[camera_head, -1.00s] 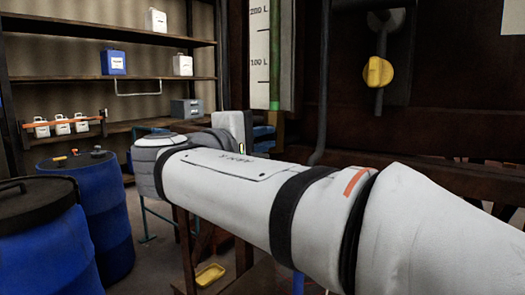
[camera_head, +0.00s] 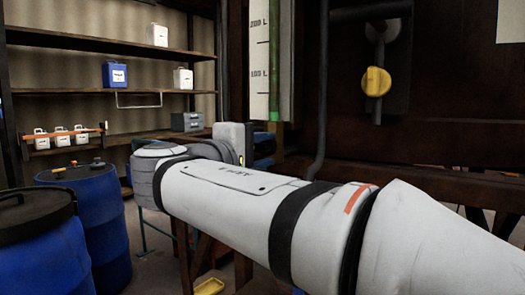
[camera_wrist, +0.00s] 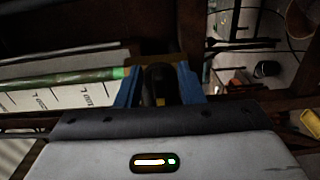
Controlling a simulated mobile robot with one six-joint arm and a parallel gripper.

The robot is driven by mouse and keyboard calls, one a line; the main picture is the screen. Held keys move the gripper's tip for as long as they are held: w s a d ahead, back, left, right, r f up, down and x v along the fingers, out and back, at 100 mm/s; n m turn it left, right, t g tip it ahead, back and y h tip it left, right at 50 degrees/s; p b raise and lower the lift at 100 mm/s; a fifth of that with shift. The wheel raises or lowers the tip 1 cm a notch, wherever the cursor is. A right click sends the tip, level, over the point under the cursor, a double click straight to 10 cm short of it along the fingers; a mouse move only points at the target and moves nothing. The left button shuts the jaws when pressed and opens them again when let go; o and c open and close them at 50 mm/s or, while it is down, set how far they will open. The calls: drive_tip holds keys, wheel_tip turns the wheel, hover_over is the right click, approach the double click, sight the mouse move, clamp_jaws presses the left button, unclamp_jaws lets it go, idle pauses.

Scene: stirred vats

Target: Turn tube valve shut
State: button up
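The sight tube (camera_head: 274,95) with green fluid stands beside a white litre scale (camera_head: 259,70) on the dark vat. In the wrist view the green tube (camera_wrist: 70,79) comes in from the left, ending by a brownish fitting. My gripper (camera_wrist: 160,92) has two blue fingers on either side of a dark part with a yellow mark (camera_wrist: 160,101), which seems to be the tube valve. Whether the fingers touch it is unclear. In the head view my arm hides most of the gripper and the valve. A yellow knob (camera_head: 376,81) sits on a pipe at upper right.
Blue drums (camera_head: 98,200) stand at left. Shelves (camera_head: 110,91) behind them hold white and blue jugs and a grey box (camera_head: 187,121). A dark pipe (camera_head: 323,100) runs down the vat front, near my arm. A yellow tray (camera_head: 209,287) lies low under my arm.

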drive_tip(key=p+v, duration=0.1)
drive_tip(key=v, duration=0.7)
drive_tip(key=shift+p, duration=0.3)
drive_tip(key=shift+d, duration=0.1)
